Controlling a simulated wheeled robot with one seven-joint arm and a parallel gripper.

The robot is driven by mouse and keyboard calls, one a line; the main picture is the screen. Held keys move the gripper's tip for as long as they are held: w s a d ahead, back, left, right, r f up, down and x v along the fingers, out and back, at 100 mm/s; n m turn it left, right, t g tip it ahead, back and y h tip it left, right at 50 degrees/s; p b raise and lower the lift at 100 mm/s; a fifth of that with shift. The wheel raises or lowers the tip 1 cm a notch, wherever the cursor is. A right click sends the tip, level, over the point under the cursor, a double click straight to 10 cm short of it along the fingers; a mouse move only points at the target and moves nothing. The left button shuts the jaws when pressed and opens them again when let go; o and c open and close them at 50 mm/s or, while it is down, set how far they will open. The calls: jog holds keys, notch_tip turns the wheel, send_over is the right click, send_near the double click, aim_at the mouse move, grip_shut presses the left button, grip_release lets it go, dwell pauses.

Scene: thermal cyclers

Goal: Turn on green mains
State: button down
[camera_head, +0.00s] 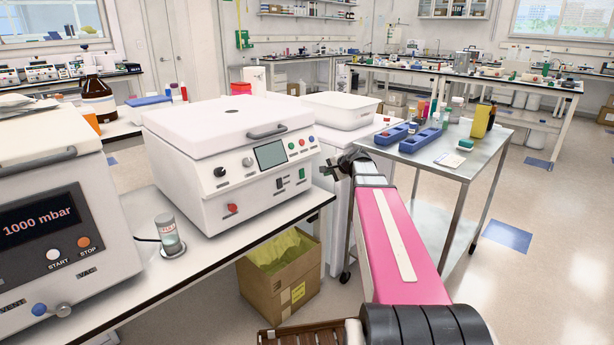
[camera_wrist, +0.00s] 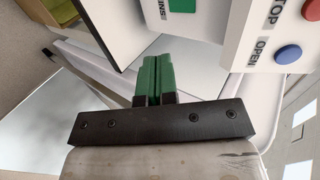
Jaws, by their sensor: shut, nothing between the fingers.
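The white centrifuge-like device (camera_head: 225,150) stands on the left bench. A green switch (camera_head: 301,174) sits low at the right end of this panel. In the wrist view a green rectangular switch (camera_wrist: 183,5) is cut off by the top edge, beside a label partly reading "INS". My gripper (camera_head: 326,169) is just right of the panel, apart from it. In the wrist view its green fingers (camera_wrist: 157,62) are together and empty, pointing toward the panel, below the green switch.
In the wrist view, a red button (camera_wrist: 311,9) by "STOP" and a blue button (camera_wrist: 288,54) by "OPEN" lie right. A cardboard box (camera_head: 278,275) is below; a metal cart (camera_head: 480,160) stands right.

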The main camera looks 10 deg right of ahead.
send_near(302, 175)
jog(key=shift+s+d+f+x, duration=0.1)
jog(key=shift+f+x, duration=0.1)
jog(key=shift+x, duration=1.1)
jog(key=shift+s+d+f+x, duration=0.1)
jog(key=shift+d+f+x, duration=0.05)
jog(key=shift+x, duration=1.15)
jog(key=shift+d+f+x, duration=0.1)
jog(key=shift+f+x, duration=0.1)
jog(key=shift+x, duration=1.1)
jog(key=shift+w+a+f, duration=0.1)
jog(key=shift+w, duration=0.05)
jog(key=shift+r, duration=0.2)
jog(key=shift+r, duration=0.65)
